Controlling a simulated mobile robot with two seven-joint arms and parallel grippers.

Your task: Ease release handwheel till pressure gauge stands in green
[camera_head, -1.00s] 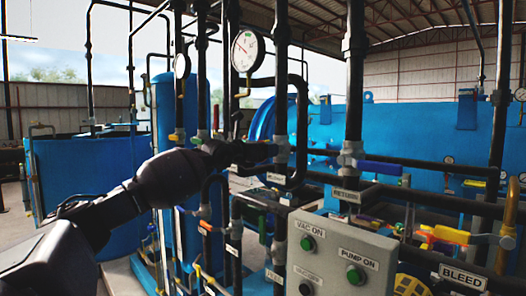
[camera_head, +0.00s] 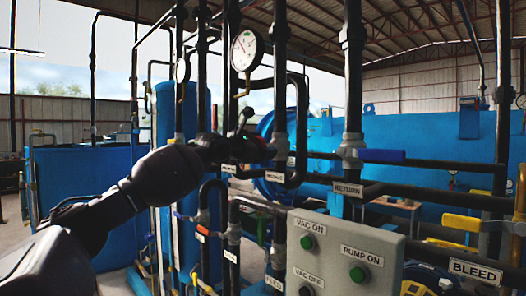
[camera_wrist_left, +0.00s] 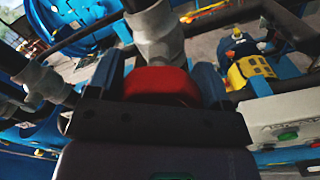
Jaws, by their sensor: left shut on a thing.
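The pressure gauge (camera_head: 246,50) is a round white dial on a black pipe in the head view. Its needle is too small to read surely against the coloured marks. My left gripper (camera_head: 262,150) reaches in from the left, below the gauge, among the black pipes. In the left wrist view a red handwheel (camera_wrist_left: 160,84) sits between the two fingers of this gripper, below a grey pipe fitting. The gripper is shut on the handwheel, and its body hides much of the wheel. My right gripper is not in view.
Black vertical pipes stand close around the gripper. A grey control box (camera_head: 345,262) with green buttons is at the lower right. A blue lever (camera_head: 382,156) and a yellow lever (camera_head: 462,223) stick out at the right. A large blue vessel (camera_head: 420,136) lies behind.

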